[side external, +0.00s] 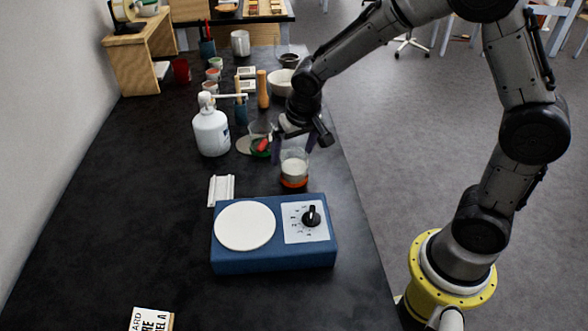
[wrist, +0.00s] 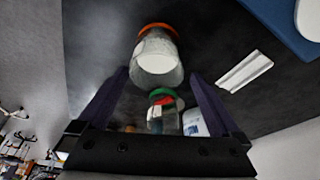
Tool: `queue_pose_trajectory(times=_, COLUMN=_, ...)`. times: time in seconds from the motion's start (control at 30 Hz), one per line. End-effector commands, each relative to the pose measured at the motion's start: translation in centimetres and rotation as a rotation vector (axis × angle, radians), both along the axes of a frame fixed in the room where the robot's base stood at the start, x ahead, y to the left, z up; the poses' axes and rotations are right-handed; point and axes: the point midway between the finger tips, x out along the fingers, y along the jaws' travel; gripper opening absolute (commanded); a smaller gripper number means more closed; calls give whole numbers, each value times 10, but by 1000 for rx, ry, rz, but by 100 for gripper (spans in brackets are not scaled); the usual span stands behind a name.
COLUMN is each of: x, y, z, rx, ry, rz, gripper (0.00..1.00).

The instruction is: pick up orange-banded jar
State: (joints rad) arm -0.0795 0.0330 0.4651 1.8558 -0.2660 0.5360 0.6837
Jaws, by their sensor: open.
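The orange-banded jar (side external: 294,168) is a clear glass with whitish contents and an orange band near its base. It stands upright on the black bench behind the blue device. My gripper (side external: 291,147) is open just above and behind it in the side view. In the wrist view the jar (wrist: 158,58) appears upside down, centred ahead of the fingertips (wrist: 158,76), one dark purple finger to each side. Nothing is held. Whether the fingers overlap the jar's height is unclear.
A green-banded jar (wrist: 163,112) stands close behind, with a red item by it. A white bottle (side external: 212,133) is to the left. A blue device with a white plate (side external: 245,226) and a white rail piece (side external: 222,190) are in front. Bench beyond the device's left is clear.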

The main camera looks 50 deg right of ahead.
Motion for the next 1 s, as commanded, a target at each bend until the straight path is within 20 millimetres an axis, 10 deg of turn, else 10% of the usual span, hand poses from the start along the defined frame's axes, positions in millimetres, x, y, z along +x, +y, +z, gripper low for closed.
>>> queue_pose_trajectory(times=0.73, x=10, y=-10, z=-52, rx=0, ry=-1, rz=0, gripper=100)
queue_pose_trajectory(times=1.0, x=10, y=-9, z=-52, rx=0, ry=-2, rz=0, gripper=53)
